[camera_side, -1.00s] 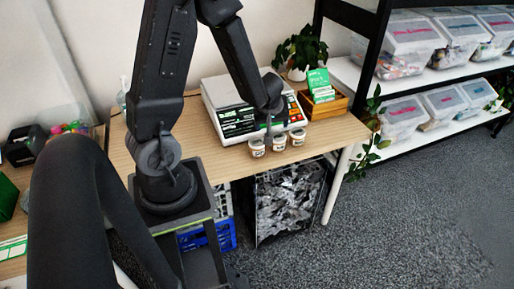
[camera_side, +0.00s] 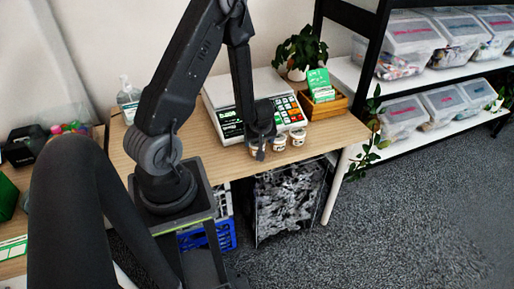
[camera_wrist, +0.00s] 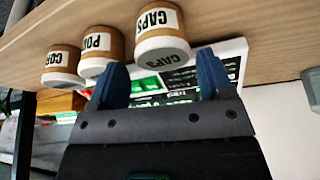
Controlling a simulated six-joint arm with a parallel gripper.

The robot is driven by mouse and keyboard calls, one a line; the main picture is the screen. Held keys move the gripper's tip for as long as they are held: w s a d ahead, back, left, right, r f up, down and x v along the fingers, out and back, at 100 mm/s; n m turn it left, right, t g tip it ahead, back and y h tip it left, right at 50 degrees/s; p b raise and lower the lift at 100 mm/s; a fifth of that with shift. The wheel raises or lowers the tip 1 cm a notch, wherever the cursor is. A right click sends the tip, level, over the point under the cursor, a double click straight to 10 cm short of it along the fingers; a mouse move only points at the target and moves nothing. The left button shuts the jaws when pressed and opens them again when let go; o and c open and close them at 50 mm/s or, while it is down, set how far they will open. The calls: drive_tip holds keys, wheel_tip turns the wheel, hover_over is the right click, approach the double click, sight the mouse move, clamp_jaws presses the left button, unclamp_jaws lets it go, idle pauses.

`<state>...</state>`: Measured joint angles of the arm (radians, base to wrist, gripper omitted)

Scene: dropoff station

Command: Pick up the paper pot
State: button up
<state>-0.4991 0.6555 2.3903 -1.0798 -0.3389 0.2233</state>
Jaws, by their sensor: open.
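Three small brown paper-look pots with white lids and labels stand in a row on the wooden table. In the wrist view, which looks inverted, the right pot (camera_wrist: 160,35) reads "CAPS"; the middle pot (camera_wrist: 100,50) starts "PO" and the left pot (camera_wrist: 62,66) starts "CO". None is labelled paper. In the side view two show clearly, the middle pot (camera_side: 279,142) and the right pot (camera_side: 298,136); the left one is mostly behind my gripper (camera_side: 261,150). In the wrist view my gripper (camera_wrist: 160,78) is open and empty, its fingers spread either side of the CAPS pot's line, just short of it.
A white scale with a green-and-white keypad (camera_side: 228,122) stands right behind the pots. A wooden box (camera_side: 326,105) with a green card, a potted plant (camera_side: 300,50) and a bottle (camera_side: 128,98) are on the table. Shelves with clear bins (camera_side: 410,45) stand at the right.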

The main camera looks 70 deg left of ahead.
sight(257, 145)
drive_tip(key=shift+x, duration=2.85)
drive_tip(key=shift+s, duration=0.1)
drive_tip(key=shift+c, duration=0.2)
drive_tip(key=c, duration=0.7)
drive_tip(key=shift+r, duration=0.15)
